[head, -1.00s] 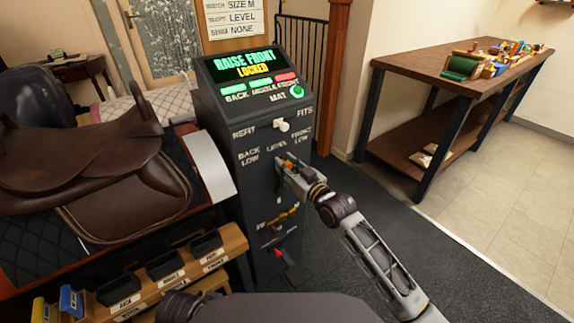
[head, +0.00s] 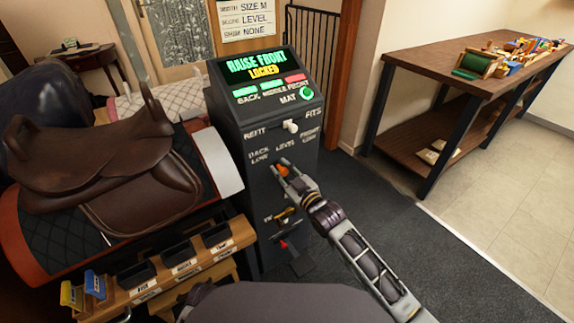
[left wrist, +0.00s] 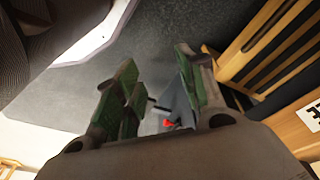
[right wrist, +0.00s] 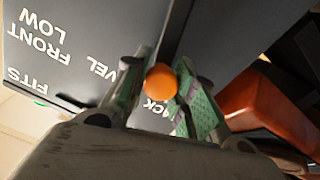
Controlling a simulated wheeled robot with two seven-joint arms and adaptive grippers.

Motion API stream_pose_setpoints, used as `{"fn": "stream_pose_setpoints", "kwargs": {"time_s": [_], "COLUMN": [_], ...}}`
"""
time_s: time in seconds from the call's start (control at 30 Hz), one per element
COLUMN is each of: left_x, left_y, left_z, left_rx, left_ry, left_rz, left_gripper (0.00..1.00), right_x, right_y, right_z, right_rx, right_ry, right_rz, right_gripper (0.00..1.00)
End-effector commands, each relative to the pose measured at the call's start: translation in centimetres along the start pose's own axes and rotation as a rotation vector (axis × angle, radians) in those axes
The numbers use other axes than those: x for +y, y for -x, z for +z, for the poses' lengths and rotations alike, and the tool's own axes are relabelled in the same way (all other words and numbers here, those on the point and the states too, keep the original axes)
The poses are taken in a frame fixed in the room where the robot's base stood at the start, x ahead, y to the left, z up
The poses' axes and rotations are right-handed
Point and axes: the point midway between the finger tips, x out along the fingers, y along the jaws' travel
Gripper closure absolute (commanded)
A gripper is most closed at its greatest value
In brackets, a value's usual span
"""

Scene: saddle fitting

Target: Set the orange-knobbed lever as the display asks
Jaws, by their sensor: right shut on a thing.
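The dark console (head: 262,160) stands in the middle of the head view. Its display (head: 256,64) reads RAISE FRONT in green and LOCKED in yellow. The orange knob (head: 282,170) is on the console's front, below the LEVEL label and slightly left of it. My right gripper (head: 283,168) is shut on the knob, which also shows between its fingers in the right wrist view (right wrist: 161,82). The lever's stem is mostly hidden. My left gripper (left wrist: 158,85) is open and empty, pointing down over the floor in the left wrist view.
A brown saddle (head: 100,160) sits on a stand left of the console, above a wooden rack (head: 195,268) of labelled bins. A white knob (head: 290,126) is above the lever; a yellow handle (head: 285,214) and red lever (head: 284,245) are below. A workbench (head: 440,62) stands at right.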

Motion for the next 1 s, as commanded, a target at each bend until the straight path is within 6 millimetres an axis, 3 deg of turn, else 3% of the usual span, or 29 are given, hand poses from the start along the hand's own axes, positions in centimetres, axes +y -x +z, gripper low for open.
{"fn": "stream_pose_setpoints", "kwargs": {"time_s": [0.3,0.67,0.7,0.87,1.0], "left_x": [-0.5,-0.6,-0.6,-0.6,-0.6], "left_y": [-2.0,-2.4,-2.4,-2.4,-2.4], "left_z": [0.8,0.9,0.9,0.9,0.9], "left_rx": [-0.019,-0.020,-0.020,-0.020,-0.020], "left_ry": [0.003,0.003,0.003,0.003,0.003], "left_rz": [-0.010,-0.011,-0.011,-0.012,-0.012], "left_gripper": [0.60,0.60,0.60,0.60,0.60], "right_x": [-1.7,-2.1,-2.1,-2.0,-1.9], "right_y": [0.0,0.0,0.0,0.0,0.0], "right_z": [0.0,0.1,0.1,0.1,0.1], "right_rx": [-0.001,0.000,0.001,0.001,0.001], "right_ry": [0.109,0.125,0.125,0.125,0.125], "right_rz": [-0.002,-0.004,-0.004,-0.003,-0.002], "right_gripper": [1.00,1.00,0.73,0.52,0.51]}}
